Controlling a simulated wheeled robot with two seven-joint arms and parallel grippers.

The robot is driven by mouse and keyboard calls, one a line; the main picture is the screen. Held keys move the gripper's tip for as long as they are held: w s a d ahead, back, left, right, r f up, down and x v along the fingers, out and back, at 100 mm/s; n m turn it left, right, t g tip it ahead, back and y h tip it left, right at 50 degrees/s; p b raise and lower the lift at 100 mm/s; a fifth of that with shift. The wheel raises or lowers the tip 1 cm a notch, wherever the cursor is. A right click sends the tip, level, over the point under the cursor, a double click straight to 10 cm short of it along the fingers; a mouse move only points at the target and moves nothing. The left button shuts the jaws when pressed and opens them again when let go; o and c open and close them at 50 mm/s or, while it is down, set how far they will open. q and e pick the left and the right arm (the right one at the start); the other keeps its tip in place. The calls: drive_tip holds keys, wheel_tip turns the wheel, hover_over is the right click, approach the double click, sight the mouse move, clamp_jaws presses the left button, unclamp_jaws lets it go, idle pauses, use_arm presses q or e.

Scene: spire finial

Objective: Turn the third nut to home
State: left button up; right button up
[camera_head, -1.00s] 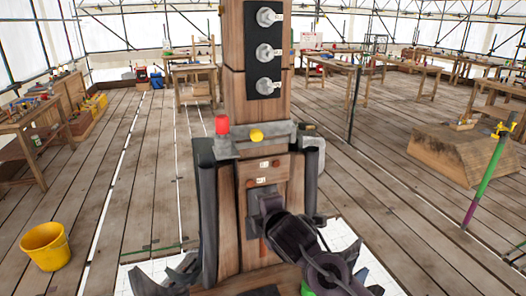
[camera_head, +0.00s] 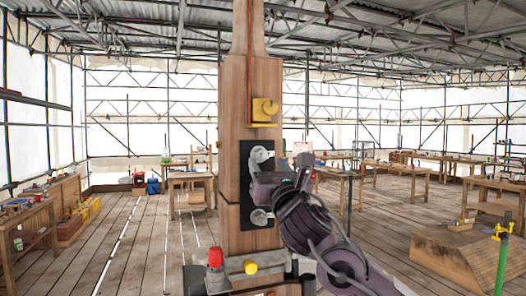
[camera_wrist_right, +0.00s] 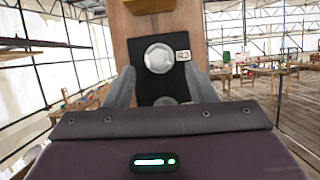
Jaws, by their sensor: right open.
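A wooden post (camera_head: 235,90) carries a black plate (camera_head: 245,165) with bolted nuts. The top nut (camera_head: 261,154) and bottom nut (camera_head: 260,216) show in the head view; the middle one is hidden behind my right gripper (camera_head: 254,188). That gripper is at the plate, at the height of the middle nut. In the right wrist view, its two fingers stand apart, and a silver nut (camera_wrist_right: 158,58) shows beyond them beside a small white label (camera_wrist_right: 182,55). Another nut (camera_wrist_right: 166,101) shows low between the fingers, mostly hidden by the gripper body. Contact cannot be told. My left gripper is not in view.
A yellow block (camera_head: 263,111) sits on the post above the plate. Workbenches stand well back; a green pole (camera_head: 502,260) is at right.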

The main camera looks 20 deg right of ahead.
sight(262, 156)
drive_tip(key=p+x, duration=0.2)
drive_tip(key=x, duration=0.2)
drive_tip(key=shift+w+r, duration=0.1)
drive_tip(key=shift+w, duration=0.1)
